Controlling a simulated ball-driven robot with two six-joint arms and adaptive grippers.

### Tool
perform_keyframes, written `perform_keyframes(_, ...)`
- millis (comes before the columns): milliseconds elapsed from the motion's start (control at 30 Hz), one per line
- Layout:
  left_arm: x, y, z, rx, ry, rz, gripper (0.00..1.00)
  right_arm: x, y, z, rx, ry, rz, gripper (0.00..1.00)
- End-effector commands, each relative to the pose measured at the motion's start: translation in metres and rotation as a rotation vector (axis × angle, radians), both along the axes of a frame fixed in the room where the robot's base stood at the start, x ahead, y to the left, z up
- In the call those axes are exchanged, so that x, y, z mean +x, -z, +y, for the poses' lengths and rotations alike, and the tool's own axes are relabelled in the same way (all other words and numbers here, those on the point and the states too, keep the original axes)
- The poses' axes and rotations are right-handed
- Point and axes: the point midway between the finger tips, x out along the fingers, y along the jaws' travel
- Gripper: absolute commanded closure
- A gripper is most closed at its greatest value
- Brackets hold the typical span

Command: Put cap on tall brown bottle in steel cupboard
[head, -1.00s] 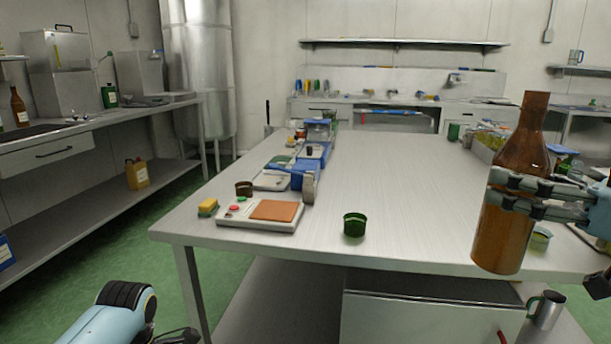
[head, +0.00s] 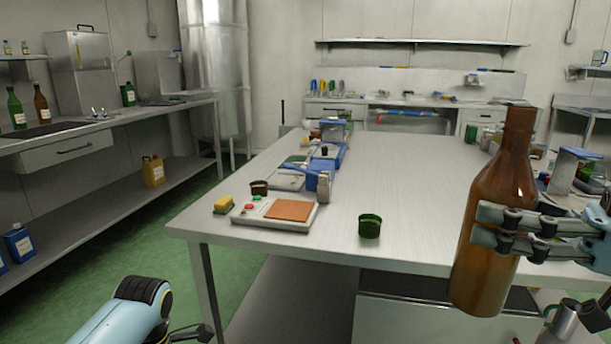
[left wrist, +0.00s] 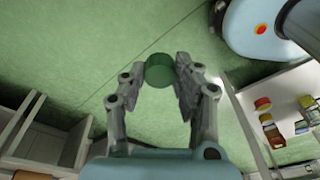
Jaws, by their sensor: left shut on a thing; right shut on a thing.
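A tall brown bottle (head: 500,195) is held nearly upright in my right gripper (head: 490,230), in front of the steel table's right part. The gripper is shut around its body. Its neck top looks bare, with no cap seen. My left gripper (left wrist: 161,78) is shut on a green round cap (left wrist: 159,69), held at the fingertips over the green floor.
The steel table (head: 410,190) is clear in the middle. A green cup (head: 369,226) stands near its front edge. A scale (head: 272,213), a yellow sponge (head: 224,205) and blue items line its left side. Another brown bottle (head: 41,102) stands on the left bench.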

Motion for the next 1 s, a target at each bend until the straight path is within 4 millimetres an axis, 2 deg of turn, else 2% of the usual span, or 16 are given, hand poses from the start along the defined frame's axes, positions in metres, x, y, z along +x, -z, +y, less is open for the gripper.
perform_keyframes(200,0.000,0.000,0.000,0.000,0.000,0.000,0.84,0.000,-0.003,0.008,0.002,0.011,-0.003,0.95)
perform_keyframes(767,0.000,0.000,0.000,0.000,0.000,0.000,0.84,0.001,-0.003,0.009,0.001,0.009,-0.003,0.95)
perform_keyframes(1000,0.000,0.000,0.000,0.000,0.000,0.000,0.84,0.005,-0.002,0.027,0.008,-0.070,-0.007,0.95)
